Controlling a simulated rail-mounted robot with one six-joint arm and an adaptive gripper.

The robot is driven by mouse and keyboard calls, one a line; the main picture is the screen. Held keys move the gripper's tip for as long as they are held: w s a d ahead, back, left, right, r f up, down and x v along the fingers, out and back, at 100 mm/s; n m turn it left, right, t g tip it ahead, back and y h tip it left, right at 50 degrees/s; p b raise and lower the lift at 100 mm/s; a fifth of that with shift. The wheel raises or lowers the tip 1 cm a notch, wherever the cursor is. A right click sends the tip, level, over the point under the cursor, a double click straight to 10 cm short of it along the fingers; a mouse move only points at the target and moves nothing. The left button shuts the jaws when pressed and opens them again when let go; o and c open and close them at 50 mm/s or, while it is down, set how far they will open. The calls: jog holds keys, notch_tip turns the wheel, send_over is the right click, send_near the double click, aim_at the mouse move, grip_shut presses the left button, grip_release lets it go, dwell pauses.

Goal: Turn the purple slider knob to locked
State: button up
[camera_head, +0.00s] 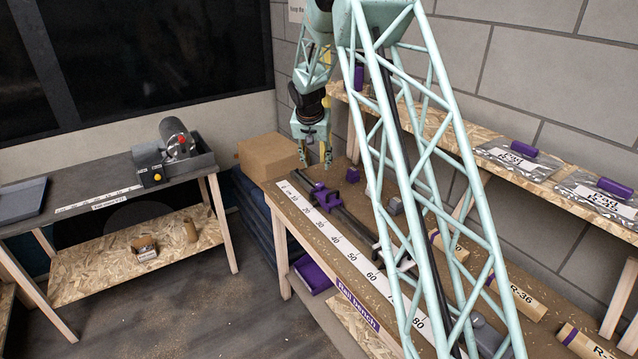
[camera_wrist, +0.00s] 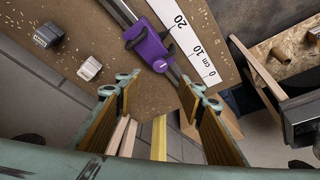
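The purple slider (camera_head: 325,198) sits on a dark rail near the low end of the white scale on the bench.
The bench (camera_head: 300,228) carries the rail and scale (camera_head: 335,240). A cardboard box (camera_head: 268,156) stands at its far end. A purple block (camera_head: 352,175) and a grey block (camera_head: 395,206) lie beyond the rail. A shelf with labelled bags (camera_head: 520,158) runs along the wall.

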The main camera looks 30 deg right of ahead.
aim_at(320, 184)
jog(key=shift+f, duration=0.1)
jog(key=shift+x, duration=6.7)
jog(key=shift+w, duration=0.15)
jog(key=shift+c, duration=0.3)
jog(key=c, duration=0.8)
